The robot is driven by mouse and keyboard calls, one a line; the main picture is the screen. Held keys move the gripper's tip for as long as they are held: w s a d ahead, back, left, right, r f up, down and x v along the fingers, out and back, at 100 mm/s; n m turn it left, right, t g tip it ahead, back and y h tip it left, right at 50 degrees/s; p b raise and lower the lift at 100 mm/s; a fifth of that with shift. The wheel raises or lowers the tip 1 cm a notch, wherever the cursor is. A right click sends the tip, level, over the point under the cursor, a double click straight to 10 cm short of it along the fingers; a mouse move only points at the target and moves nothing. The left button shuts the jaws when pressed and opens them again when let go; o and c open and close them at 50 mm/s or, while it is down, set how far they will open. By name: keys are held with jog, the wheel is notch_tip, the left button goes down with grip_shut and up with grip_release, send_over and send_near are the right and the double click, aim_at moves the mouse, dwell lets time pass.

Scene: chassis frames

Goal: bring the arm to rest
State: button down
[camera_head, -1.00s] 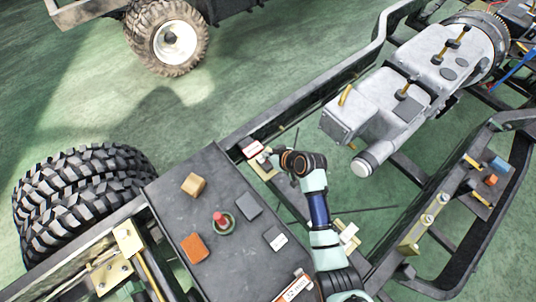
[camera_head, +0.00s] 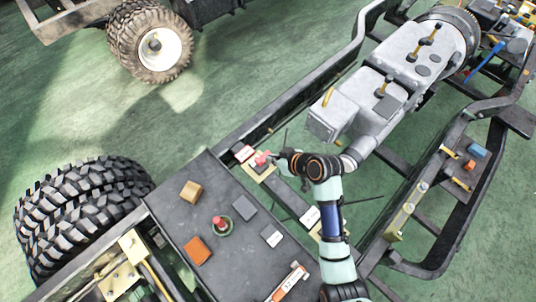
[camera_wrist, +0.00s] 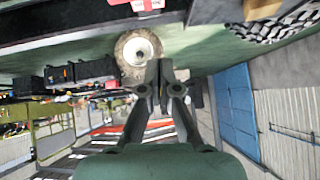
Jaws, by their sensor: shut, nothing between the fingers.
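My arm reaches up from the bottom edge in the head view, its wrist bent toward the left. My gripper (camera_head: 277,154) is at the end of it, dark and small, close to a red-topped piece (camera_head: 262,159) on a tan base by the chassis rail. I cannot tell from this angle whether they touch. In the wrist view my gripper (camera_wrist: 159,78) has its fingers together with nothing between them, and floor and distant objects lie beyond.
A dark plate (camera_head: 210,235) carries a tan block (camera_head: 191,191), an orange block (camera_head: 197,250), grey blocks and a red knob (camera_head: 219,223). Tyres (camera_head: 80,205) stand at left. Open green floor shows at upper left.

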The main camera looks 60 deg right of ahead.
dwell(0.4)
jog(key=w+a+r+n, duration=0.2)
jog(key=w+a+r, duration=0.5)
jog(key=a, duration=0.3)
jog(key=w+a+r+n+t+y, duration=0.1)
jog(key=a+r, duration=0.4)
jog(key=a, duration=0.3)
jog(key=a+r+n+t, duration=0.1)
jog(key=a+r+t, duration=0.1)
jog(key=a+r, duration=0.5)
jog(key=w+a+r+n+t+y, duration=0.1)
jog(key=a+r, duration=0.3)
jog(key=a, duration=0.6)
notch_tip(320, 180, up, 25)
jog(key=d+p, duration=0.1)
jog(key=p, duration=2.4)
jog(key=shift+s+f+m, duration=0.15)
jog(key=shift+f+m, duration=0.05)
jog(key=shift+m, duration=0.1)
